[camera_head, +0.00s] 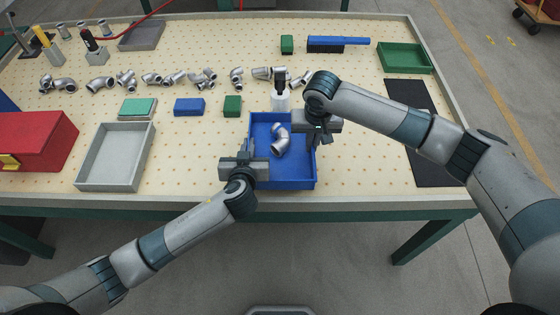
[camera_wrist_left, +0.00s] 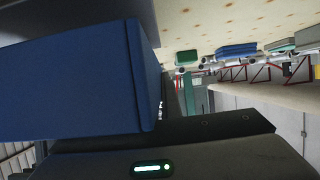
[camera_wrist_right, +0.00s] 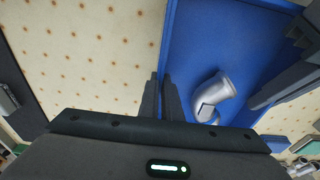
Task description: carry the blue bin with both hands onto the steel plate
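The blue bin (camera_head: 309,180) sits on the pegboard-like table top near its front edge. A silver pipe elbow (camera_head: 280,140) lies inside it; it also shows in the right wrist view (camera_wrist_right: 213,95). My left gripper (camera_head: 245,167) is at the bin's left wall; the bin (camera_wrist_left: 75,85) fills much of the left wrist view, and the fingertips are hidden there. My right gripper (camera_head: 319,138) is at the right wall. In the right wrist view its fingers (camera_wrist_right: 163,98) are close together with the wall between them. A dark flat sheet (camera_head: 418,125) lies right; I cannot tell whether it is the steel plate.
A grey tray (camera_head: 82,172) and a red box (camera_head: 35,138) stand left. A row of silver fittings (camera_head: 152,79) lies behind the bin. A green tray (camera_head: 404,57) is at the back right. Free table lies left of the bin.

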